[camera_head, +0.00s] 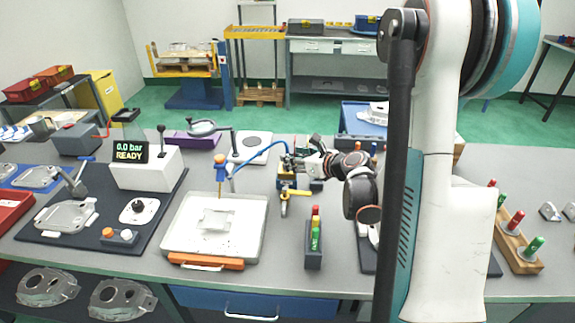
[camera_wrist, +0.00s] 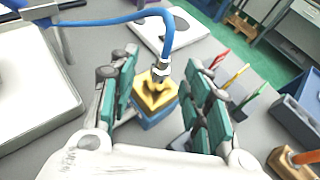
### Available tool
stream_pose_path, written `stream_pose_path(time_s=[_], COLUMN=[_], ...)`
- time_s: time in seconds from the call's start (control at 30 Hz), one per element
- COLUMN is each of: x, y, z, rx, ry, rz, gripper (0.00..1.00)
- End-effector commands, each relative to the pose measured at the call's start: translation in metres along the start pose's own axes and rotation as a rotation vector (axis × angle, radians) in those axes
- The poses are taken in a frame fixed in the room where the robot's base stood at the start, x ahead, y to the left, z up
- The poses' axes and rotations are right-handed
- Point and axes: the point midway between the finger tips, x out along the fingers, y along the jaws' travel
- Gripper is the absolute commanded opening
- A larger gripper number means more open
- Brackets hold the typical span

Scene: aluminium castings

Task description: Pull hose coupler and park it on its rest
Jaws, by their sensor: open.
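The hose coupler (camera_wrist: 161,72) is a silver metal fitting on the end of a blue hose (camera_wrist: 120,20). In the wrist view it stands roughly upright at a yellow block (camera_wrist: 150,97) on a blue base (camera_wrist: 157,115). I cannot tell whether it is seated in the block. My gripper (camera_wrist: 160,82) is open, with its green-padded fingers apart on either side of the coupler and block. In the head view my gripper (camera_head: 303,166) is at the middle of the bench, and the blue hose (camera_head: 262,156) arcs to it from the left. The coupler is hard to make out there.
A white tray (camera_head: 178,238) lies left of my gripper, with an orange-topped post (camera_head: 220,162) beside the hose. A yellow-handled valve (camera_head: 287,194) and a grey holder with red and green pieces (camera_head: 314,252) stand in front. A display (camera_head: 131,152) reads 0.0 bar READY.

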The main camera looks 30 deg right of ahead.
Motion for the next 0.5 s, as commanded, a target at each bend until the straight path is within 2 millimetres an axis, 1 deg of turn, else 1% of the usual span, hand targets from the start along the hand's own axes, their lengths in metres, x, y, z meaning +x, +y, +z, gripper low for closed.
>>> stream_pose_path(time_s=[0.17, 0.27, 0.33, 0.4, 0.5], x=[0.018, 0.033, 0.043, 0.049, 0.051], y=[-0.001, -0.003, -0.002, -0.003, -0.003], z=[-0.005, -0.01, -0.009, -0.008, -0.006], rx=[-0.002, -0.002, -0.002, -0.002, -0.002], ry=[0.0, 0.0, 0.001, 0.0, 0.0], rz=[0.002, 0.001, 0.002, 0.001, -0.001], gripper=[0.44, 0.44, 0.44, 0.44, 0.44])
